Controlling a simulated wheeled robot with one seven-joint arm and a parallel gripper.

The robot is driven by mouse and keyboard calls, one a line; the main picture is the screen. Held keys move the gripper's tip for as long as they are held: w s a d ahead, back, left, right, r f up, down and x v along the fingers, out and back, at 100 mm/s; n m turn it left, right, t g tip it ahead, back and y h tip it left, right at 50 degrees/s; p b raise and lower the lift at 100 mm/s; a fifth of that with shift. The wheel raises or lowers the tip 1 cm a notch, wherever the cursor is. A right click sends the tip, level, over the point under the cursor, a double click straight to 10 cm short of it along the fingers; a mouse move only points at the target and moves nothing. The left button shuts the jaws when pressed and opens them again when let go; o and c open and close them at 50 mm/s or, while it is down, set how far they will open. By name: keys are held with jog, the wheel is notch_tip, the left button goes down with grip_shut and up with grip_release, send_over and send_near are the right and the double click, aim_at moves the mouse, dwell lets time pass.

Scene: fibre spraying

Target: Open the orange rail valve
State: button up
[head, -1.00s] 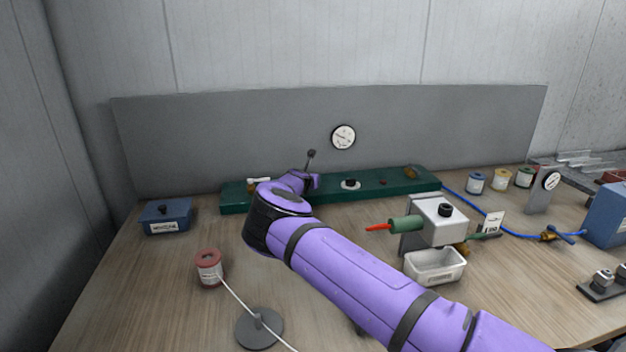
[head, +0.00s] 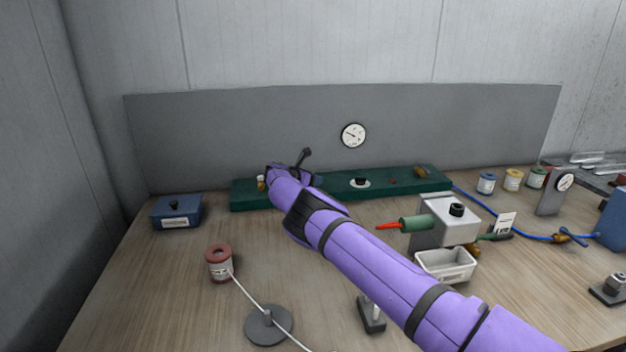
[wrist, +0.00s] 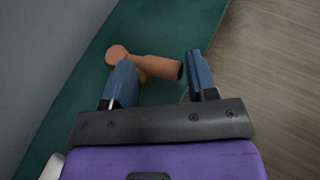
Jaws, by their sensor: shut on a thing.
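The orange rail valve (wrist: 158,67) shows in the wrist view as an orange handle with a round end, above the dark green rail (wrist: 125,17). My gripper (wrist: 161,60) has its two blue fingers at the handle, the left one crossing in front of it and the right one at its right end. It is shut on the handle. In the head view my purple arm reaches to the left part of the green rail (head: 325,189) and hides the fingers and most of the valve.
A gauge (head: 353,135) is on the grey back panel. A blue box (head: 177,211) stands left of the rail. A red spool (head: 219,263), a white box with a green-handled part (head: 449,221) and a white tray (head: 446,265) stand nearer.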

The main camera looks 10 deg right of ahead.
jog(key=shift+s+a+f+m+g, duration=0.1)
jog(key=shift+a+f+m+g, duration=0.15)
jog(key=shift+m+g, duration=0.2)
dwell(0.4)
jog(key=o, duration=1.3)
jog(key=shift+c, duration=0.2)
jog(key=shift+r, duration=0.1)
jog(key=shift+r, duration=0.1)
jog(key=shift+a+r, duration=0.1)
jog(key=shift+a, duration=0.15)
jog(key=v, duration=1)
jog(key=shift+f, duration=0.2)
jog(key=shift+s+a, duration=0.15)
